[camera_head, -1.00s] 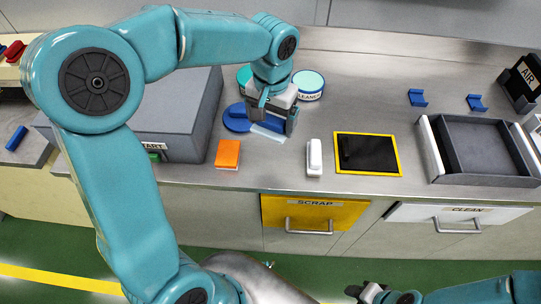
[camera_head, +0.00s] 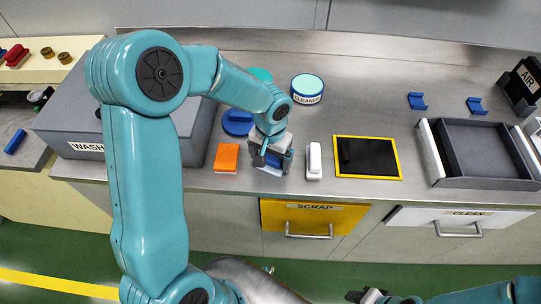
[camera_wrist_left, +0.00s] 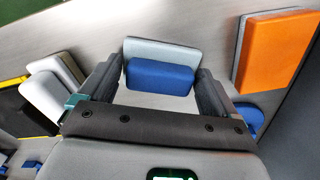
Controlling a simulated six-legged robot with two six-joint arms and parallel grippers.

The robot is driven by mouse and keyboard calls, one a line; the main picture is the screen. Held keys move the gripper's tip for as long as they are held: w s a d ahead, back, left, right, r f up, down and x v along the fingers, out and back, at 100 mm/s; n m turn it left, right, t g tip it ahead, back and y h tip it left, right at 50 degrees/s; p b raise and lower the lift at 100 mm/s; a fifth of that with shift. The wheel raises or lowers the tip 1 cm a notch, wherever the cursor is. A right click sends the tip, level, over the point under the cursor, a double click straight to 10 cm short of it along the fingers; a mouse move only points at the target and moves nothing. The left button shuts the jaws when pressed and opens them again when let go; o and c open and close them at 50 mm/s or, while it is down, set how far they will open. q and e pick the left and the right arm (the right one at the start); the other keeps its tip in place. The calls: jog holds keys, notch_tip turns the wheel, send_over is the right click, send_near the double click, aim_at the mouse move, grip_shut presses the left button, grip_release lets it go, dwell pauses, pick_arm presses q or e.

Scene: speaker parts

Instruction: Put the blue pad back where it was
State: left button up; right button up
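The blue pad (camera_wrist_left: 160,76), a blue block on a pale backing, sits between the two dark fingers of my left gripper in the left wrist view. The fingers meet its two ends. In the head view my left gripper (camera_head: 271,162) is low over the counter, between the orange pad (camera_head: 227,156) and the white pad (camera_head: 314,160), and mostly hides the blue pad. Whether the pad touches the counter I cannot tell. The orange pad (camera_wrist_left: 272,50) also shows in the wrist view. My right gripper (camera_head: 366,295) is at the bottom edge, its fingers unclear.
A round blue piece (camera_head: 236,122) lies behind, by the grey wash box (camera_head: 90,112). The cleaner tin (camera_head: 307,90) stands further back. A yellow-framed black mat (camera_head: 368,157) and a grey tray (camera_head: 485,183) lie to the right. The counter's front edge is close.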

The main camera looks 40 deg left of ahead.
aim_at(271, 158)
pick_arm(q)
notch_tip(271, 158, up, 12)
jog(key=shift+r+p, duration=0.1)
jog(key=shift+p, duration=0.2)
dwell(0.3)
dwell(0.5)
